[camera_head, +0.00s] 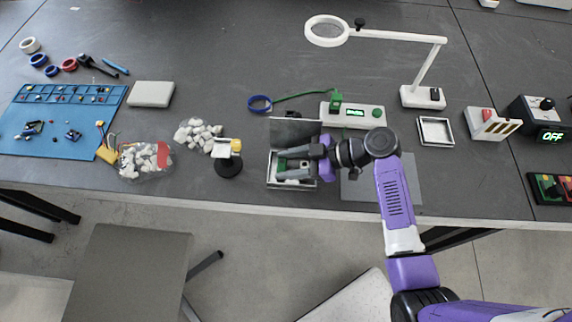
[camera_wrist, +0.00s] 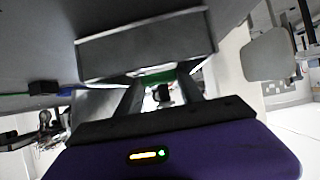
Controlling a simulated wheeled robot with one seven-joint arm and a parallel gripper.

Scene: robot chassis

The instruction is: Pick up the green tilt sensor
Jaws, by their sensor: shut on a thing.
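My gripper (camera_head: 281,165) reaches from the right into a small open metal box (camera_head: 292,187), with both fingers pointing left, low inside it. A bit of green, the green tilt sensor (camera_head: 282,162), shows by the fingertips. In the wrist view a green strip of the sensor (camera_wrist: 158,77) lies between the two fingertips of my gripper (camera_wrist: 160,81), which are shut on it. Most of the sensor is hidden by the fingers and the box.
The box's grey lid (camera_head: 295,131) stands raised behind the fingers. A white device with a green display (camera_head: 354,113) stands behind right. A round black stand (camera_head: 229,166) is close on the left. A flat grey mat (camera_head: 405,185) lies right, under my arm.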

